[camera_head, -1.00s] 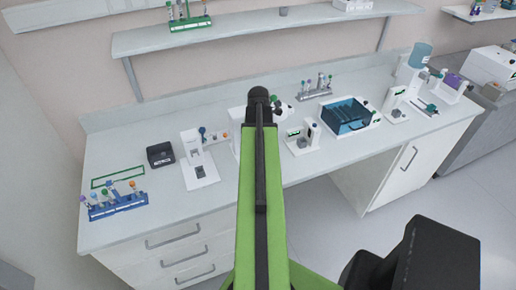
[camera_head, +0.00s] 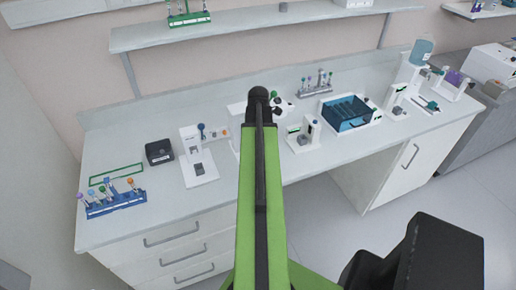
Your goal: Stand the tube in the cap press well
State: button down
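Several tubes with coloured caps stand in a blue rack (camera_head: 117,204) at the left front of the bench. I cannot tell which of them is the task's tube. A white press-like device (camera_head: 199,171) with an upright column and a small grey block on its base stands right of the rack. A similar white device (camera_head: 303,138) stands right of my arm. I cannot tell for sure which is the cap press, and no well opening shows clearly. My green arm reaches up the middle of the picture to a black joint. My gripper is hidden beyond it.
A black box (camera_head: 159,152) sits left of the first white device. A green frame outline (camera_head: 116,174) lies behind the blue rack. A grey tube rack (camera_head: 316,90) and a blue bin (camera_head: 351,115) stand to the right. Bare bench lies along the left front edge.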

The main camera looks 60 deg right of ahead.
jog(key=c, duration=1.3)
grip_release()
jog(key=shift+c, duration=0.2)
jog(key=shift+r, duration=0.15)
notch_tip(320, 180, up, 17)
jog(key=p, duration=1.7)
